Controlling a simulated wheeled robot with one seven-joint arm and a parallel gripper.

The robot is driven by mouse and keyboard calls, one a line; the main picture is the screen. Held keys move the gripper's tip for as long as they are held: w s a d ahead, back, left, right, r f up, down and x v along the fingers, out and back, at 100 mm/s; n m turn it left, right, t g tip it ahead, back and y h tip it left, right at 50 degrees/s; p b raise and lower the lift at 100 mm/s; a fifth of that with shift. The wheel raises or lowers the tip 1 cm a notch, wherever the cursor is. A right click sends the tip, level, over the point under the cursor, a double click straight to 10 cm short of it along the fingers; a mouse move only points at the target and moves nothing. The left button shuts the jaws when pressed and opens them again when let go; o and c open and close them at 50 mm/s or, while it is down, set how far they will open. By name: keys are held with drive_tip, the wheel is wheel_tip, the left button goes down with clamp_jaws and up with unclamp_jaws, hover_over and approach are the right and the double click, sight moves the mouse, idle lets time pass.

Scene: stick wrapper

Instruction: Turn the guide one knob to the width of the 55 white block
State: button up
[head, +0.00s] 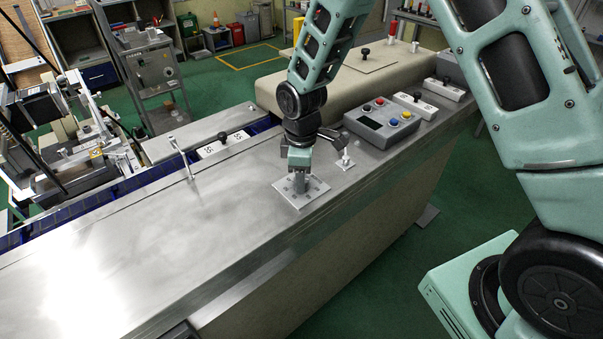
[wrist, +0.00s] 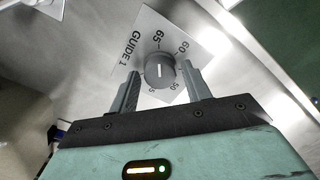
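The guide one plate (wrist: 138,48) is a white square printed "GUIDE 1", with width marks around a grey round knob (wrist: 160,70). The knob's white line appears to point up toward the 65 mark; 60 and 50 show to its right, and 55 is not visible. My gripper (wrist: 161,72) is open, with one finger on each side of the knob and a small gap at each side. In the head view my gripper (head: 299,176) is down over the plate (head: 311,192).
A small lever switch (head: 345,161) stands close behind my gripper. A metal rod (head: 181,157) stands at left. The steel top (head: 150,235) is clear at front left.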

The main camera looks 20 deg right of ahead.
drive_tip(key=c, duration=0.7)
drive_tip(key=shift+o, duration=0.2)
drive_tip(key=shift+m, duration=0.3)
drive_tip(key=m+b, duration=0.1)
drive_tip(key=m, duration=1.2)
drive_tip(key=shift+r, duration=0.1)
drive_tip(key=m+p, duration=0.1)
drive_tip(key=m, duration=0.5)
drive_tip(key=shift+p, duration=0.3)
drive_tip(key=shift+w, duration=0.1)
